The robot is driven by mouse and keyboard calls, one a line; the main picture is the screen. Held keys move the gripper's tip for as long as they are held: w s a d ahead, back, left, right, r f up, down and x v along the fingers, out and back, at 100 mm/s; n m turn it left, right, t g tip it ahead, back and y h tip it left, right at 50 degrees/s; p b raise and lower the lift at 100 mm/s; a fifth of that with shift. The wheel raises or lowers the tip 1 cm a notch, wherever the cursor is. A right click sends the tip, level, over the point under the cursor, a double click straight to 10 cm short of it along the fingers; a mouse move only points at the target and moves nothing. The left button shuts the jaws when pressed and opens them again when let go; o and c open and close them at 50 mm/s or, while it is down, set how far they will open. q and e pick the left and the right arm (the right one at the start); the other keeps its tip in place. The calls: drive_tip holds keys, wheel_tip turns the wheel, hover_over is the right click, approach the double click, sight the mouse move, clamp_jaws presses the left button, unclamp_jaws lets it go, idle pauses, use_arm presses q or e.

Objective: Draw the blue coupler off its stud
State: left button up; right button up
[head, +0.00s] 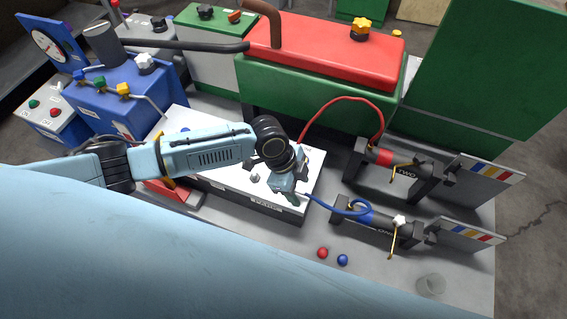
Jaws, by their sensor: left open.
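My left gripper (290,188) is open above the right end of the white-topped block (225,186), with its fingers pointing down. A blue hose (328,207) runs from the cylinder marked ONE (372,222) to the gripper's fingertips. The blue coupler at that hose end is mostly hidden by the gripper, and so is its stud. I cannot tell whether the fingers touch the coupler. A small grey stud (255,178) stands on the block, left of the gripper. My right gripper is not in view.
A red hose (336,100) arches from the cylinder marked TWO (395,164) to behind my left wrist. A red ball (322,252), a blue ball (342,260) and a clear cup (431,285) are at the front of the grey bench (290,279). A blue pump unit (112,98) stands left.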

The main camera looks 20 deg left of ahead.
use_arm(q)
drive_tip(key=w+a+r+m+y, duration=0.1)
drive_tip(key=w+a, duration=0.2)
drive_tip(key=a, duration=0.2)
drive_tip(key=b+x, duration=0.6)
drive_tip(key=shift+d+f, duration=0.15)
drive_tip(key=shift+f, duration=0.2)
drive_tip(key=shift+c, duration=0.2)
drive_tip(key=c, duration=1)
drive_tip(key=shift+s+r+p, duration=0.1)
drive_tip(key=shift+r+p, duration=0.5)
drive_tip(key=shift+p, duration=0.05)
drive_tip(key=shift+c, duration=0.2)
drive_tip(key=shift+r+p, duration=0.6)
drive_tip(key=shift+p, duration=0.05)
drive_tip(key=shift+r+p, duration=1.85)
drive_tip(key=shift+r, duration=0.15)
